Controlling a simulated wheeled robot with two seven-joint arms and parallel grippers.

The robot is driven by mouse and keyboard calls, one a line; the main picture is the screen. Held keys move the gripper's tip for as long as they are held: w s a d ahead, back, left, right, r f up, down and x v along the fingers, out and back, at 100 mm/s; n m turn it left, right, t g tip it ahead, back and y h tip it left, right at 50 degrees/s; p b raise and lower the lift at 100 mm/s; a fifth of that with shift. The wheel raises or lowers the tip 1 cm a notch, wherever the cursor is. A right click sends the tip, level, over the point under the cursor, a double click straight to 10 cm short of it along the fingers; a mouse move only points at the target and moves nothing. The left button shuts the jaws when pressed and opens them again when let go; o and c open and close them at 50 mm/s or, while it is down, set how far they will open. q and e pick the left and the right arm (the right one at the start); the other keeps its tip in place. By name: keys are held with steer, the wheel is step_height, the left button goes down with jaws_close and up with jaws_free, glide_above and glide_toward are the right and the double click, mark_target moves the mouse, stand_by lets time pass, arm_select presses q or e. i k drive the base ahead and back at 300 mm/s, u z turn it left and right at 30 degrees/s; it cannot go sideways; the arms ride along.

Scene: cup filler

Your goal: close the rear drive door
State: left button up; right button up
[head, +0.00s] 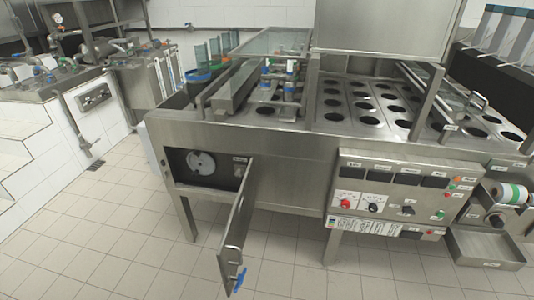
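The rear drive door may be the steel door (238,222) on the front side of the filling machine; I cannot read its label. It stands swung open on its right-hand edge and juts out toward me. A blue handle (239,279) sits at its lower free end. Behind it the dark compartment (203,165) is open and shows a pale round disc (201,163). Neither of my grippers is in view.
The steel filling machine (260,145) has rows of round holes on top. A control panel (392,192) is right of the door, and a steel tray (487,248) juts out at far right. The tiled floor (110,240) left of the door is clear.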

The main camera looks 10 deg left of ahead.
mark_target(229, 257)
steer(key=z, duration=0.05)
steer(key=k, duration=0.5)
steer(key=z, duration=1)
steer(key=i, duration=0.75)
steer(key=u, duration=1.65)
